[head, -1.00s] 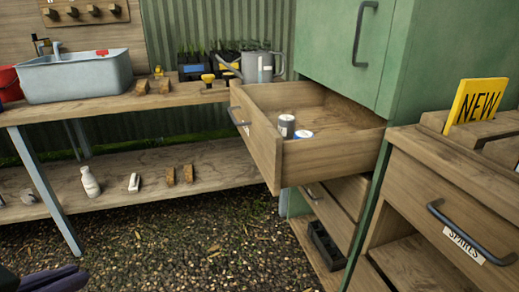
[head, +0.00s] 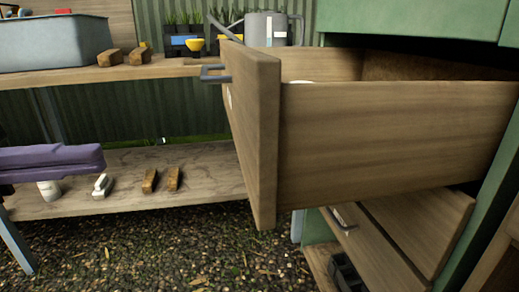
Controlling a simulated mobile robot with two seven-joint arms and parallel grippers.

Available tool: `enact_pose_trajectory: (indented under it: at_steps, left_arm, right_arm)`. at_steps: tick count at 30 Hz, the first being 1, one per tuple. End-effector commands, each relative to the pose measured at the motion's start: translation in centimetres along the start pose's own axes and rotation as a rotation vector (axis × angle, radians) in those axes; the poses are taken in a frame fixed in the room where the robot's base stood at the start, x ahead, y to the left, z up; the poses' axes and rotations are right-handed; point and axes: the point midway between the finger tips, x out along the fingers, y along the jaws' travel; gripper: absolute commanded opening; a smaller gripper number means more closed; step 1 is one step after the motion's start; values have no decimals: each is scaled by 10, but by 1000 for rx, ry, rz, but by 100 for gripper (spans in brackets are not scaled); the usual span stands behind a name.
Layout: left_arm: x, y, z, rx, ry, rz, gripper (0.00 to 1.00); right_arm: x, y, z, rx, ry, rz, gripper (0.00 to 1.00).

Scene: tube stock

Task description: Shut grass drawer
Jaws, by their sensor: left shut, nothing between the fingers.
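A wooden drawer (head: 390,140) stands pulled out of the green cabinet (head: 415,22), with its front panel (head: 255,135) facing left. Its dark handle (head: 214,73) sticks out on the far side of the front. A white label on the front shows only as a sliver, so I cannot read whether it says grass. The near side wall hides most of the inside; a white rim just shows above it. My left gripper (head: 98,157), purple, is shut and empty at the left, well apart from the drawer front. My right gripper is not in view.
A lower drawer (head: 345,222) with its own handle sits below the open one. A bench at the left carries a grey basin (head: 50,42), plant pots and a watering can (head: 266,28). Its lower shelf (head: 215,180) holds small items. Gravel (head: 170,250) is clear in front.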

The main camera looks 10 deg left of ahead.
Motion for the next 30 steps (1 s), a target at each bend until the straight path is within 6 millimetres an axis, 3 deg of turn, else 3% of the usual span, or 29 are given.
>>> enact_pose_trajectory:
  at_steps: [18, 24, 30]
  left_arm:
    - [116, -2, -1, 1, 2, -7, 0]
    - [134, -2, 0, -1, 0, -5, 0]
    - [137, -2, 0, -2, -1, -4, 0]
  right_arm:
    - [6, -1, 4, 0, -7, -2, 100]
    - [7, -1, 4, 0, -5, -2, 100]
    - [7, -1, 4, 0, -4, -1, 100]
